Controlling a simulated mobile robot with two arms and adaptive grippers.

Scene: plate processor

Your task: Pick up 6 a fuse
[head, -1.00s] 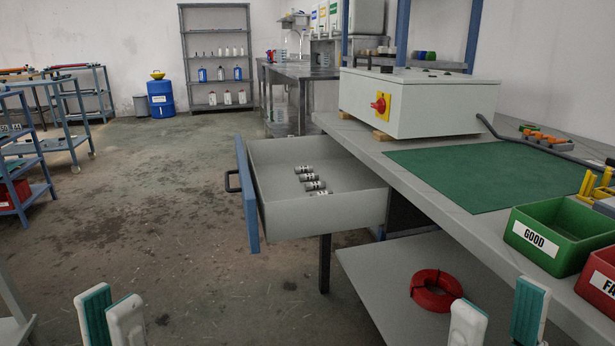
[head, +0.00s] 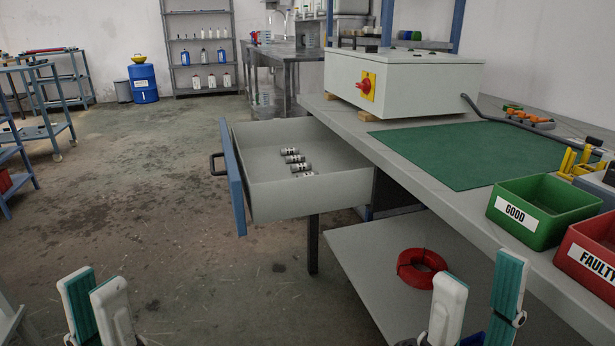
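Several grey cylindrical fuses (head: 294,161) with dark-and-white labels lie in a row in the open drawer (head: 312,199) under the workbench. The nearest one is partly hidden by the drawer's front side wall. My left gripper (head: 93,296) is at the bottom left, over the floor, with its two fingers apart and nothing seen between them. My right gripper (head: 476,296) is at the bottom right, near the bench's lower shelf, also with its fingers apart and empty. Both grippers are well short of the drawer.
A green GOOD bin (head: 545,211) and a red FAULTY bin (head: 590,250) stand on the bench at right. A green mat (head: 470,150) and a grey box with a red switch (head: 400,82) are behind. A red coil (head: 421,268) lies on the lower shelf. The floor left of the drawer is clear.

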